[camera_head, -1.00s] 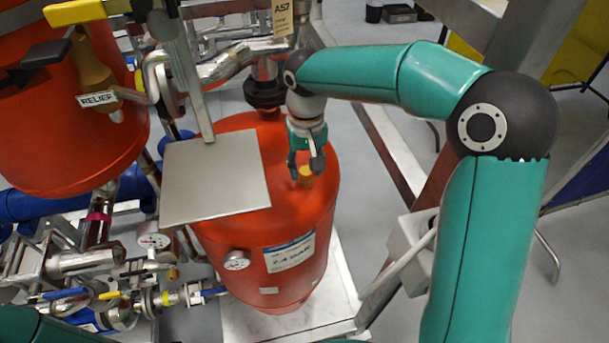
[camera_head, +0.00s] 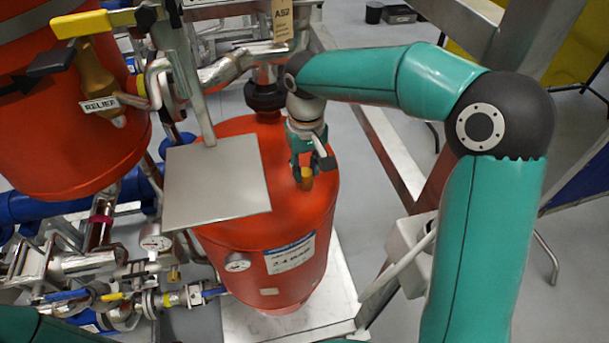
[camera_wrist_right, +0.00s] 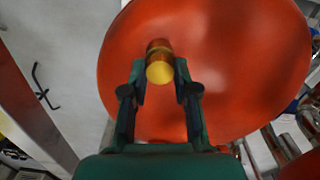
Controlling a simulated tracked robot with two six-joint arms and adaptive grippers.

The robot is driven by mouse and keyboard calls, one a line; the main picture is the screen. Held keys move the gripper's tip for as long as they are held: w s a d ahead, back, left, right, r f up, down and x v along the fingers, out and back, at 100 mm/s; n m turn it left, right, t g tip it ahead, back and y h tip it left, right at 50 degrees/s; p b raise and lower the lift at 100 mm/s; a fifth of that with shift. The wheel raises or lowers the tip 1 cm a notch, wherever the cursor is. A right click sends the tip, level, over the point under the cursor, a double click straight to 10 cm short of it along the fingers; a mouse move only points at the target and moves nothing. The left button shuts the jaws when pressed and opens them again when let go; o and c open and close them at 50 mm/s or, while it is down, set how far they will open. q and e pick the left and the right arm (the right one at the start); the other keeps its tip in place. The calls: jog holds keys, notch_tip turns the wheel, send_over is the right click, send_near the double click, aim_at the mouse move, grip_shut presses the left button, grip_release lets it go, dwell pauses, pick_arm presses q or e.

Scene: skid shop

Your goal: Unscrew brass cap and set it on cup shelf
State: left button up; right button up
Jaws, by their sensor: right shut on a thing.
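The brass cap (camera_head: 305,181) is a small gold cylinder at the top of the orange tank (camera_head: 319,208), near its right edge. My right gripper (camera_head: 303,172) reaches down from above and is shut on it. In the right wrist view the cap (camera_wrist_right: 160,72) sits between the two teal fingertips. A darker brass band shows behind its bright end. I cannot tell whether the cap is still seated on the thread. A flat square metal plate (camera_head: 217,180), which looks like the cup shelf, is left of the gripper and bare. My left gripper is not in view.
A metal post (camera_head: 192,85) rises from the plate's back edge. A tagged pipe with a black collar (camera_head: 266,95) stands behind my right gripper. A second orange tank (camera_head: 60,140) with a yellow-handled relief valve (camera_head: 95,75) is at the left. Pipes and gauges fill the lower left.

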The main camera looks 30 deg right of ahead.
aim_at(307, 172)
jog(key=shift+r+p, duration=1.7)
jog(key=shift+r, duration=0.6)
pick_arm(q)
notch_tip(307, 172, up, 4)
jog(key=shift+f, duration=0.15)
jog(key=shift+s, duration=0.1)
pick_arm(e)
jog(key=shift+s+f, duration=0.1)
jog(key=shift+s, duration=0.05)
